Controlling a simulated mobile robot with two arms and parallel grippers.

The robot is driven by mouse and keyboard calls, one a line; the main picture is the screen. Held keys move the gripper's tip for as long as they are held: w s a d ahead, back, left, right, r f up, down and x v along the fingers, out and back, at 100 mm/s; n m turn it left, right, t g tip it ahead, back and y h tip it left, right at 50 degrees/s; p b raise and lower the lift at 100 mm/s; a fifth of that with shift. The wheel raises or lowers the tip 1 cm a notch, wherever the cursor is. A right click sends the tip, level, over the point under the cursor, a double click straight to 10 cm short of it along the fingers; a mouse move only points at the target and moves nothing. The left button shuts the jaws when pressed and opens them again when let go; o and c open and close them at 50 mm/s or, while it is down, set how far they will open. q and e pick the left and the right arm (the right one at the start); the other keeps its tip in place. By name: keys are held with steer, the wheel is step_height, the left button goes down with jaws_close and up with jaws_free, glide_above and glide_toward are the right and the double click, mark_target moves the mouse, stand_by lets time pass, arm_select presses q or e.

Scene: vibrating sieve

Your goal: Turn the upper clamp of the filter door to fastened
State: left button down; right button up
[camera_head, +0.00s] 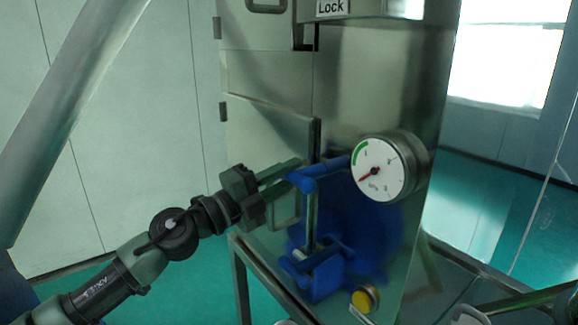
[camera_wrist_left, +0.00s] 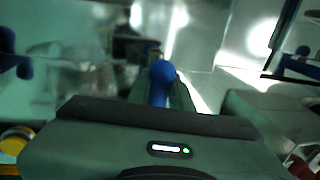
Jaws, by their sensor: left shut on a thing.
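A blue clamp part (camera_head: 310,174) sits at the right edge of the metal door panel (camera_head: 265,127), left of the gauge. My left gripper (camera_head: 292,172) reaches it from the left, with its fingers closed around the blue end. In the left wrist view the blue knob (camera_wrist_left: 162,84) lies between the fingers of my left gripper (camera_wrist_left: 160,92). The exact contact is partly hidden by the fingers. My right gripper is not in view.
A round pressure gauge (camera_head: 380,170) is close to the right of the blue part. A yellow button (camera_head: 365,298) is below. A "Lock" label (camera_head: 332,7) is at the top.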

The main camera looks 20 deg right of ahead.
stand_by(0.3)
arm_select(q)
steer(key=c, duration=1.3)
jaws_free()
steer(key=shift+s+a+f+b, duration=0.1)
steer(key=shift+a+f+b, duration=0.15)
steer(key=shift+a+b, duration=0.15)
steer(key=b+v, duration=0.2)
steer(key=v, duration=0.5)
steer(key=shift+r, duration=0.15)
